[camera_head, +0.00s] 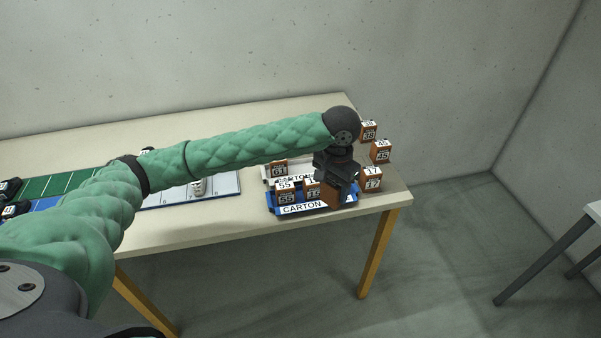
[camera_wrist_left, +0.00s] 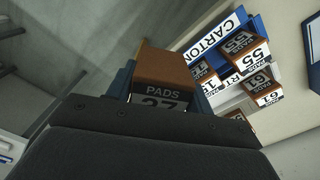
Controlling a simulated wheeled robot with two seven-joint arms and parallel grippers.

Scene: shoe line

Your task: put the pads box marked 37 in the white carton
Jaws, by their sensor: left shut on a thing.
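My left gripper (camera_head: 338,178) is shut on a brown and black pads box (camera_head: 333,197). In the left wrist view the held pads box (camera_wrist_left: 163,72) shows "PADS" and a partly cut-off 37 between the two fingers. It is over or beside the right end of the blue carton; its exact height is unclear. The white carton (camera_head: 266,174) stands just behind the blue one, its right part hidden by my gripper. A box marked 61 (camera_head: 279,168) is in or at the white carton. My right gripper is not in view.
The blue carton (camera_head: 300,209) holds boxes marked 55 (camera_head: 286,195) and perhaps 16 (camera_head: 312,190). Boxes marked 38 (camera_head: 368,131), 45 (camera_head: 381,151) and 17 (camera_head: 372,180) stand right of my gripper near the table (camera_head: 230,231) edge. The table's back is mostly clear.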

